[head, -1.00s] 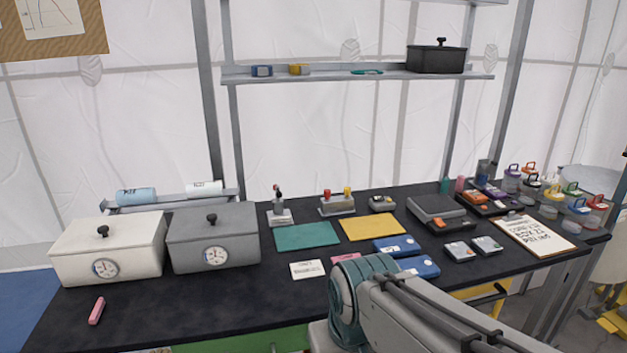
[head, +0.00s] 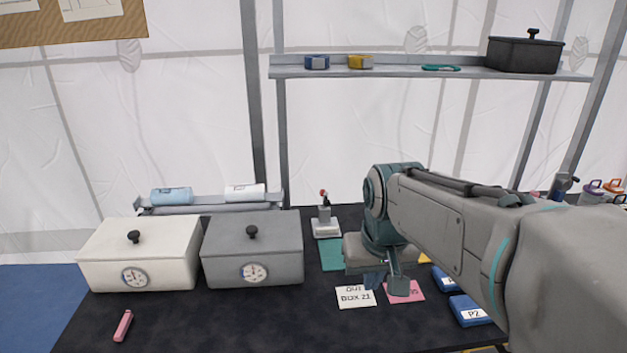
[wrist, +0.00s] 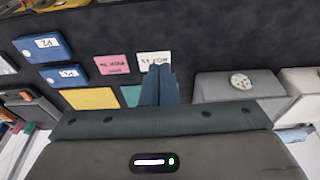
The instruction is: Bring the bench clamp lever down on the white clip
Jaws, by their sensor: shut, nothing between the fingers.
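A small upright device with a dark lever and a red tip stands on a pale base at the back of the bench; I take it as the bench clamp (head: 325,222). Its lever (head: 324,197) stands up. I cannot make out a separate white clip. My gripper (head: 374,286) is to the right of the clamp and nearer to me, pointing down above the bench by the white and pink cards. In the wrist view my gripper (wrist: 159,68) has its dark fingers together, with nothing between them. The clamp is not clear in the wrist view.
A grey lidded box (head: 252,262) and a white one (head: 140,265) stand left of my gripper. A white card (head: 355,297), a pink card (head: 410,292) and blue cases (head: 470,311) lie on the bench. A shelf (head: 420,72) hangs above the back. The front left is mostly clear.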

